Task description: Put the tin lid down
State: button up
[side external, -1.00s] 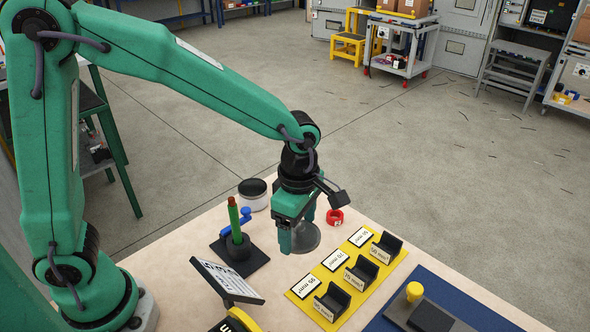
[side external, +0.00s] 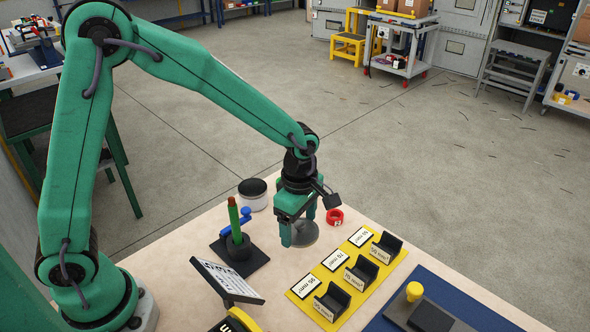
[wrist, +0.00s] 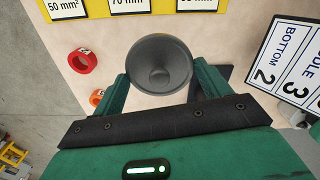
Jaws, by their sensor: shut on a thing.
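The tin lid (side external: 304,234) is a grey round disc. My gripper (side external: 297,232) is shut on it over the pale bench top, between the green cable stand and the yellow label strip. In the wrist view the lid (wrist: 160,62) is between my green fingers (wrist: 160,88), its dished face towards the camera. I cannot tell how far it is above the bench. A white tin (side external: 253,197) with a dark top stands to the left, behind the gripper.
A red tape ring (side external: 334,217) lies just right of the gripper. A black stand with a green cable piece (side external: 236,235) is at left. A yellow strip (side external: 342,275) with black holders, a tilted sign (side external: 226,279) and a blue mat (side external: 450,312) are nearer.

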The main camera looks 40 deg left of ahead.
jog(key=w+a+f, duration=0.2)
jog(key=w+a, duration=0.1)
jog(key=shift+a+f, duration=0.15)
jog(key=shift+f, duration=2.15)
jog(key=shift+f, duration=0.1)
jog(key=o, duration=1)
jog(key=shift+c, duration=0.2)
notch_tip(320, 180, up, 12)
